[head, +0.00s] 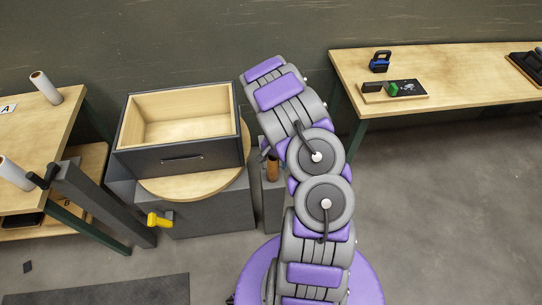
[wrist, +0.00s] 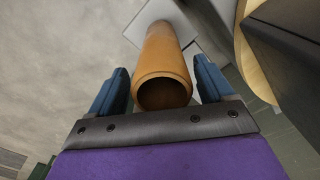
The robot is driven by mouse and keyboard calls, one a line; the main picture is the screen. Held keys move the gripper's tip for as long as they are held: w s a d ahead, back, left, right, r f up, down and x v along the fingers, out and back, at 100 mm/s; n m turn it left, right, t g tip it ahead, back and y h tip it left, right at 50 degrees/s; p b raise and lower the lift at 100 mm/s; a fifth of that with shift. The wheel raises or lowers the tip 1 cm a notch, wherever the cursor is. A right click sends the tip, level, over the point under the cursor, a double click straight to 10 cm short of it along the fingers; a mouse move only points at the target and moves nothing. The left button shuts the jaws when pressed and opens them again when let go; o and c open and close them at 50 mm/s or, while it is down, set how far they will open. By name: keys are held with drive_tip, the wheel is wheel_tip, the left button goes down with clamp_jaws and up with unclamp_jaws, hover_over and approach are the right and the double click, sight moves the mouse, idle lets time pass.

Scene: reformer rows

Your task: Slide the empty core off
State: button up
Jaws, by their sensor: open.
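The empty core, a brown hollow tube (wrist: 163,70), shows in the wrist view with its open end facing me. Its far end meets a light grey surface. In the head view the brown core (head: 272,168) stands upright on a grey post, partly hidden by my arm. My gripper (wrist: 163,88) is open, with one blue finger on each side of the core's near end. Gaps show between the fingers and the core. In the head view my gripper is mostly hidden behind my arm.
An open wooden drawer box (head: 180,128) sits on a round wooden turntable (head: 205,183) left of the core. White rolls (head: 45,88) stand on the left table (head: 20,135). A right table (head: 440,62) holds a tray (head: 410,96). A yellow handle (head: 158,220) sticks out in front.

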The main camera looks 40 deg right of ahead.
drive_tip(key=shift+a+f, duration=0.35)
drive_tip(key=shift+a, duration=0.25)
drive_tip(key=shift+a+f, duration=0.3)
drive_tip(key=shift+a, duration=0.25)
drive_tip(key=d, duration=0.2)
drive_tip(key=shift+d+f, duration=0.3)
drive_tip(key=shift+d, duration=0.1)
drive_tip(key=c, duration=0.7)
drive_tip(key=shift+a+r, duration=0.2)
drive_tip(key=shift+a, duration=0.75)
drive_tip(key=c, duration=0.4)
